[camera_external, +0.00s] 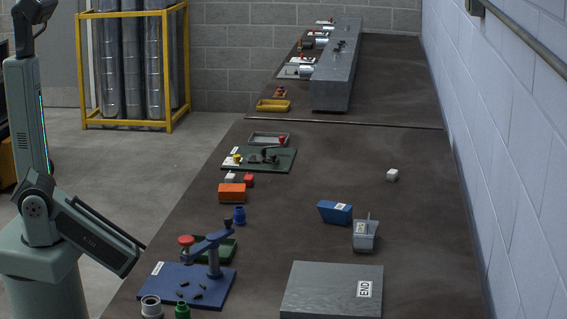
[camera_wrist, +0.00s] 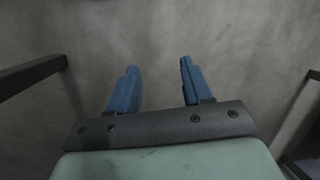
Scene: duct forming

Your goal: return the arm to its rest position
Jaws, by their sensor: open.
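My gripper (camera_wrist: 158,78) shows in the wrist view with its two blue fingers spread apart and nothing between them. Behind the fingers is a plain grey-brown surface, blurred, with no task object on it. In the external view my arm stands at the left edge, beside the long dark table (camera_external: 330,190). My upper arm links rise out of the top left of the picture, and the gripper itself is not visible there. No part of my arm that shows is over the middle of the table.
A blue board with a lever tool (camera_external: 207,290) lies near the table's front left. An orange block (camera_external: 232,192), blue bin (camera_external: 335,212), grey bin (camera_external: 365,238) and grey box (camera_external: 325,292) stand on the table. A yellow rack (camera_external: 132,123) stands behind. A wall borders the right.

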